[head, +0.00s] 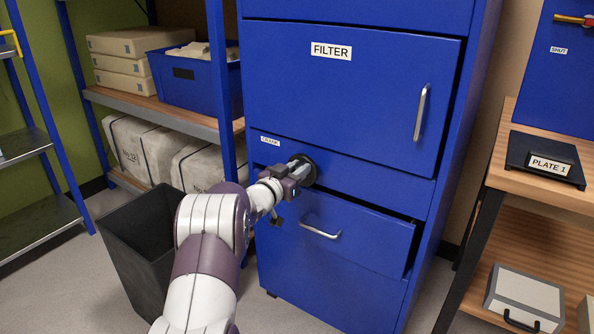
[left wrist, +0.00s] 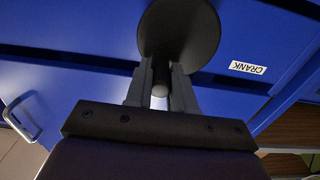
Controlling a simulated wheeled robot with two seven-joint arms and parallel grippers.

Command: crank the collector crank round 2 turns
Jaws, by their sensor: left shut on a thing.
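The collector is a tall blue cabinet (head: 350,100) with a FILTER door at the top. The crank (head: 309,170) is a dark round disc on its front, beside a small CRANK label (head: 270,141). My left gripper (head: 298,174) is at the disc, shut on the crank's handle. In the left wrist view the dark disc (left wrist: 178,35) faces me, and the short handle (left wrist: 160,85) stands between the two fingers of my left gripper (left wrist: 161,82). The gripper hides part of the crank in the head view. My right gripper is not in view.
A drawer (head: 350,235) below the crank stands slightly open. A dark bin (head: 140,240) stands on the floor left of my arm. Shelves with a blue crate (head: 185,80) and wrapped blocks are at the left. A wooden bench (head: 510,185) stands at the right.

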